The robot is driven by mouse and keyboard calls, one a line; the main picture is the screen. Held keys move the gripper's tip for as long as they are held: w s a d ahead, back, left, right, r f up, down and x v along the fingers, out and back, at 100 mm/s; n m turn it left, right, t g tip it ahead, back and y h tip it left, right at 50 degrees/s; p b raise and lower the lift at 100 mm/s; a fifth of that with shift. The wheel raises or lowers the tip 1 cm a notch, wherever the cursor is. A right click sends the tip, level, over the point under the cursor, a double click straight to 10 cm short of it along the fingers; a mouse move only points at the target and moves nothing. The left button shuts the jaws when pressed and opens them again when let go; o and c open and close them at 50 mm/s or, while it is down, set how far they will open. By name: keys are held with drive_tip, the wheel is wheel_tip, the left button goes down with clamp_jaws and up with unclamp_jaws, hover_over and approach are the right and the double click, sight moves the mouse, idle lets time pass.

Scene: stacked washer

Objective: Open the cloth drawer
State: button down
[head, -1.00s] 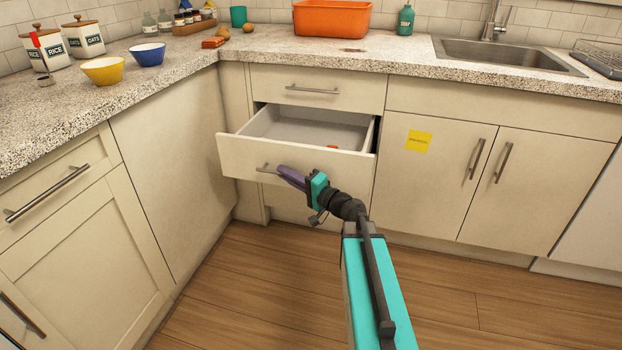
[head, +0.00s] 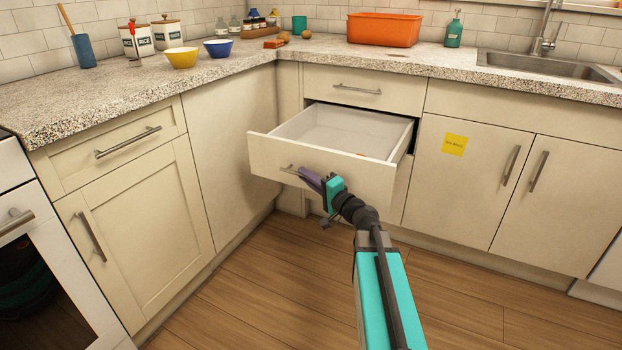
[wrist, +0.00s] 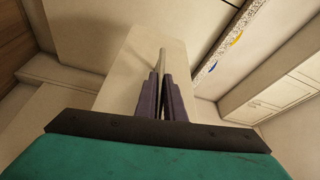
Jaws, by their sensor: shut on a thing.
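The cloth drawer (head: 262,160) is the middle drawer of the corner unit. It stands well out, with its pale inside (head: 345,128) showing and a small orange-red thing (head: 388,157) partly visible at its right front. My gripper (head: 311,180) is at the drawer front, shut on the bar handle (head: 289,170); the handle's left end shows beyond the fingers. In the wrist view the two purple fingers (wrist: 161,95) close around the pale handle bar (wrist: 162,62), with the drawer front (wrist: 125,75) behind it.
A shut drawer (head: 350,92) sits above, under the speckled counter (head: 150,93). A cabinet (head: 450,190) with a yellow note (head: 454,144) is at the right. An oven (head: 40,270) stands at the left. The wooden floor (head: 250,290) is clear.

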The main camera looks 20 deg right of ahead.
drive_tip(key=c, duration=1.8)
unclamp_jaws()
drive_tip(key=shift+d, duration=0.1)
drive_tip(key=shift+c, duration=0.2)
drive_tip(key=shift+d, duration=0.15)
drive_tip(key=shift+s, duration=0.2)
drive_tip(key=p+v, duration=0.4)
drive_tip(key=v, duration=0.4)
drive_tip(key=shift+d, duration=0.2)
drive_tip(key=shift+s+r+p, duration=0.1)
drive_tip(key=shift+s+p, duration=0.1)
drive_tip(key=shift+p, duration=0.3)
